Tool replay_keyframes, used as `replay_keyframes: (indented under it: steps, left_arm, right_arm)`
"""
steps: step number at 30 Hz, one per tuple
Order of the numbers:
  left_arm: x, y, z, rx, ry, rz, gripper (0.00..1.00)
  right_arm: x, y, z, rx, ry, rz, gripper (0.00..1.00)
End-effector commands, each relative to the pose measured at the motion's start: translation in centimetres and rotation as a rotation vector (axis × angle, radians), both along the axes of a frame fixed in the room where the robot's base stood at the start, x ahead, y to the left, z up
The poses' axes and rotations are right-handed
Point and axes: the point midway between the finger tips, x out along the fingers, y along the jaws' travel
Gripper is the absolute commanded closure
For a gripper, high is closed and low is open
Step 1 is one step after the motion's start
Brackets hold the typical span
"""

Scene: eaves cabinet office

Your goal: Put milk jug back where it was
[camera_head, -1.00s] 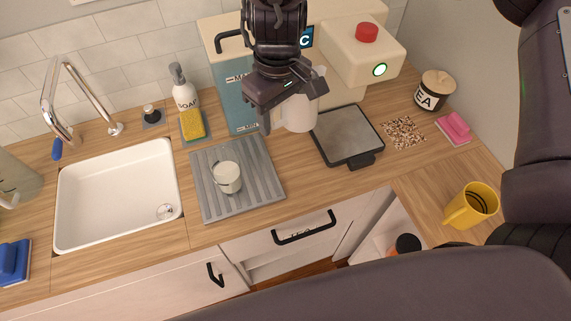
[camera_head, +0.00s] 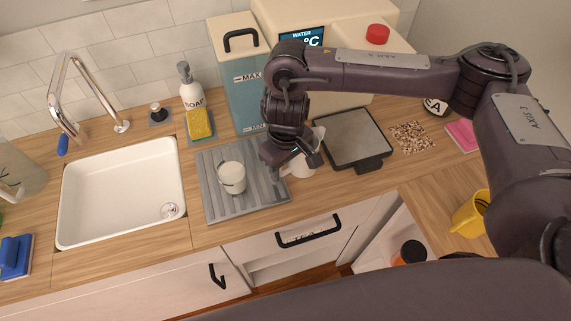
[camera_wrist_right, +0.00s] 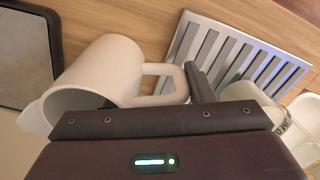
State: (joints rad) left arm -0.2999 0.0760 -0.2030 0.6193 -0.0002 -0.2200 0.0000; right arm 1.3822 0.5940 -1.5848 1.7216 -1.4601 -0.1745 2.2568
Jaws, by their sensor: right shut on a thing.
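The white milk jug (camera_head: 303,167) is between the ribbed grey mat and the black-rimmed tray, partly hidden by my right gripper (camera_head: 292,158). In the right wrist view the jug (camera_wrist_right: 105,72) has its mouth toward the lower left and its handle at the gripper's fingers (camera_wrist_right: 190,90). My right gripper is shut on the jug's handle. I cannot tell whether the jug's base touches the counter. My left gripper is not in view.
A glass of milk (camera_head: 232,177) stands on the grey mat (camera_head: 212,205), just left of the jug. The black-rimmed tray (camera_head: 350,137) is on the right, with scattered brown bits (camera_head: 411,136) beyond. A yellow mug (camera_head: 468,215) is near my right arm. The sink (camera_head: 122,190) is left.

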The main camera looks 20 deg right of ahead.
Motion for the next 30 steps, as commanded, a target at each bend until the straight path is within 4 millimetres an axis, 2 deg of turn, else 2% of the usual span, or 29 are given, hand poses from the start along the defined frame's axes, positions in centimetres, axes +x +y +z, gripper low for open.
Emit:
replay_keyframes:
  steps: [10, 11, 16, 25, 30]
  left_arm:
    - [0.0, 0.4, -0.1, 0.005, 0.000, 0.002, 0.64]
    - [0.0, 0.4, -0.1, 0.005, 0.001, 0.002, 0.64]
    - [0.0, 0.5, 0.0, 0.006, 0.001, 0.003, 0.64]
    - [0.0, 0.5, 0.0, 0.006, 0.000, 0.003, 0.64]
    - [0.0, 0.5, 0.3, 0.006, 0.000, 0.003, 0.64]
  right_arm:
    - [0.0, 0.0, -0.3, 0.000, -0.001, 0.000, 0.95]
    - [0.0, 0.0, -0.3, 0.000, -0.001, 0.000, 0.51]
    - [0.0, 0.0, -0.3, 0.000, -0.001, 0.000, 0.30]
    - [0.1, 0.0, 0.0, 0.001, -0.002, 0.000, 0.30]
    - [0.2, 0.0, 1.8, 0.001, -0.006, 0.001, 0.30]
